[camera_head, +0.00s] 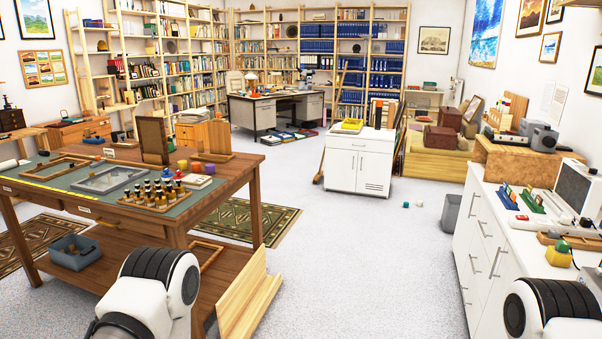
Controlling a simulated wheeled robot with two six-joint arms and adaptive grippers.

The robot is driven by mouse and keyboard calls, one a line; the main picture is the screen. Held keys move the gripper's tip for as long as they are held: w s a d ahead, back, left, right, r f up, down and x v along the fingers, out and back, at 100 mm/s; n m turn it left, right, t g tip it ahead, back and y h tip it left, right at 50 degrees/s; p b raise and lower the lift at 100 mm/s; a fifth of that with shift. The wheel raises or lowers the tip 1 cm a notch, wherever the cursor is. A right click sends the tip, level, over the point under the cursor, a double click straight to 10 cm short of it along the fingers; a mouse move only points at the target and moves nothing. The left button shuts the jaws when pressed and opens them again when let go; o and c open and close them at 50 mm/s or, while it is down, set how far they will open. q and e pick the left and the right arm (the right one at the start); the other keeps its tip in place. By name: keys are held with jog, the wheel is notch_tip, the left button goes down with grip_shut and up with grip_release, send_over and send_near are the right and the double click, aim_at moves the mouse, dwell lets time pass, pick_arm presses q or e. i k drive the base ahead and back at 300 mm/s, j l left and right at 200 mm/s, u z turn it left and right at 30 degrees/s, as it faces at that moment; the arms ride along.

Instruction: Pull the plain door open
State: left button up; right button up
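A white cabinet (369,139) stands in the middle of the room, with a drawer front (346,146) above two doors. Both doors look shut. The left door (341,172) is plain. The right door (379,172) has a patch of slots low down. Thin upright handles show near the line between the doors. My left arm (150,295) and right arm (545,312) show only as white and black links at the bottom edge, well short of the cabinet. Neither gripper's fingers are in view.
A wooden worktable (130,213) with frames and bottles stands at left, a leaning plank (250,297) beside it. A white counter (487,232) runs along the right. A grey bin (451,213) and small blocks lie near it. Grey floor (365,265) before the cabinet is clear.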

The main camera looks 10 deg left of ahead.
aim_at(341, 164)
jog(key=i, duration=6.5)
jog(key=i+j+z, duration=0.2)
jog(key=i+z, duration=0.25)
jog(key=i+j+z, duration=0.9)
